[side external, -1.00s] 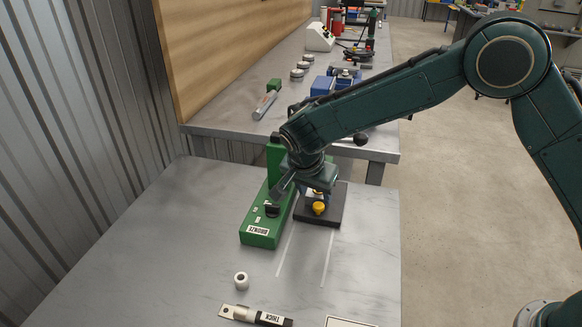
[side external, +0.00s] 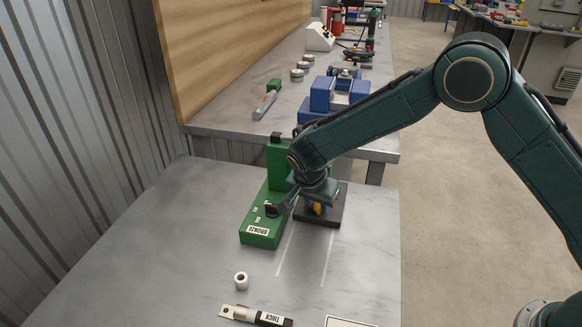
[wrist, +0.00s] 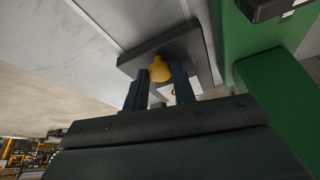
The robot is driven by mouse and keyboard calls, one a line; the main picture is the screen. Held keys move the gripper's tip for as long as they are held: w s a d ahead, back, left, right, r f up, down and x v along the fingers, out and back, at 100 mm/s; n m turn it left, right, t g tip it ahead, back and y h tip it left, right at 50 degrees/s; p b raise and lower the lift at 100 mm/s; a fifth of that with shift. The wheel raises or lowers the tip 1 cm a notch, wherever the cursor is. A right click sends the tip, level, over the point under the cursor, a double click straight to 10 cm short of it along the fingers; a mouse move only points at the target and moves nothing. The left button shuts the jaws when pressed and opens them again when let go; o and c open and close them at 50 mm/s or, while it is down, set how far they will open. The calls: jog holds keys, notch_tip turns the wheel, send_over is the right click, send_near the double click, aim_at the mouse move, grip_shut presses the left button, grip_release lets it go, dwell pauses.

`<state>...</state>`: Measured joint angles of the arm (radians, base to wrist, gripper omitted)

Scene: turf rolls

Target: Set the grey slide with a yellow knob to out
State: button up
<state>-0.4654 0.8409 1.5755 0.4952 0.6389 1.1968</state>
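The yellow knob (side external: 317,208) stands on a dark grey slab (side external: 333,213), at the far end of two pale lines on the bench. My gripper (side external: 313,203) is low over the slab and partly hides the knob. In the wrist view, the knob (wrist: 160,68) shows between and just beyond the tips of my two dark fingers (wrist: 159,86), with a gap on each side. The gripper is open. The slab (wrist: 140,60) shows behind the knob. I cannot tell whether a finger touches the knob.
A green fixture labelled BRONZE (side external: 259,232), with a black knob (side external: 271,210), stands close left of the slab. A white ring (side external: 241,279) and a part labelled THICK (side external: 262,317) lie nearer. The bench between the pale lines is clear.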

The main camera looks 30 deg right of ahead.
grip_shut()
jog(key=s+a, duration=1.2)
jog(key=shift+s+a, duration=0.2)
jog(key=o, duration=0.5)
grip_release()
jog(key=shift+s+a, duration=0.1)
jog(key=shift+o, duration=0.7)
jog(key=shift+r, duration=0.1)
jog(key=v, duration=1.3)
jog(key=shift+r, duration=0.35)
